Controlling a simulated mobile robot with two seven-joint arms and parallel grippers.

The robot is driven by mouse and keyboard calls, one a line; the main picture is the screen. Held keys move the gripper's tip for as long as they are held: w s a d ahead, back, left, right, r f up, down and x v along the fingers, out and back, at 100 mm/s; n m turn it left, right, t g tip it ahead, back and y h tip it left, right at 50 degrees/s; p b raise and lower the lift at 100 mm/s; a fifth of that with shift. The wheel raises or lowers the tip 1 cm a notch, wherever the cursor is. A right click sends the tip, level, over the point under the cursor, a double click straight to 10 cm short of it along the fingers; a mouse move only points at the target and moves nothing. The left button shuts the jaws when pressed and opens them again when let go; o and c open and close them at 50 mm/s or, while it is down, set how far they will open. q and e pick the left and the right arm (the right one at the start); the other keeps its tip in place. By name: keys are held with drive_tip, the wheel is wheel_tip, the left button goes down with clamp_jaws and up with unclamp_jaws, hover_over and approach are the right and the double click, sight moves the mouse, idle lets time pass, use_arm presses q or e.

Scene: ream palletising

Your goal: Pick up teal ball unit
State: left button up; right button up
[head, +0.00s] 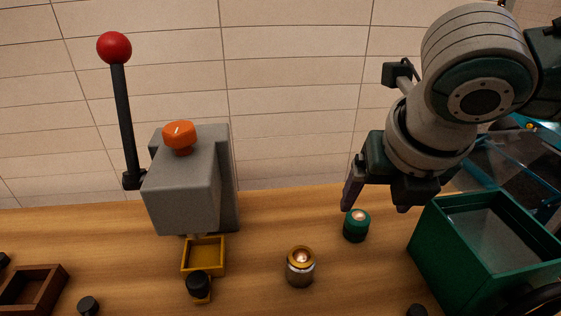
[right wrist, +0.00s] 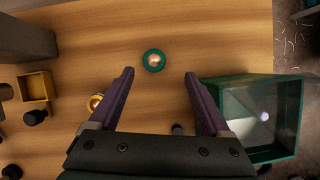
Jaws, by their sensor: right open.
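The teal ball unit (head: 356,229), a short teal cylinder with a shiny copper ball on top, stands upright on the wooden table. In the right wrist view it (right wrist: 154,60) lies just beyond the fingertips, roughly centred between them. My right gripper (head: 375,205) is open and empty, with its purple-grey fingers above and close to the unit. In the right wrist view both fingers of the gripper (right wrist: 159,73) are spread apart. My left gripper is not in view.
A gold-and-grey ball unit (head: 300,267) stands left of the teal one. A green bin (head: 455,272) is at the right. A grey press (head: 188,185) with a red-knobbed lever and a yellow tray (head: 204,273) are at the left. A brown tray (head: 56,284) is farther left.

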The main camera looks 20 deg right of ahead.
sight(360, 215)
drive_tip(key=shift+x, duration=1.05)
drive_tip(key=shift+a+b+x, duration=0.25)
drive_tip(key=shift+b+x, duration=0.1)
drive_tip(key=shift+x, duration=1)
drive_tip(key=shift+a+b+x, duration=0.2)
drive_tip(key=shift+b+x, duration=0.1)
drive_tip(key=shift+x, duration=1.05)
drive_tip(key=shift+w, duration=0.2)
drive_tip(key=shift+c, duration=0.2)
clamp_jaws()
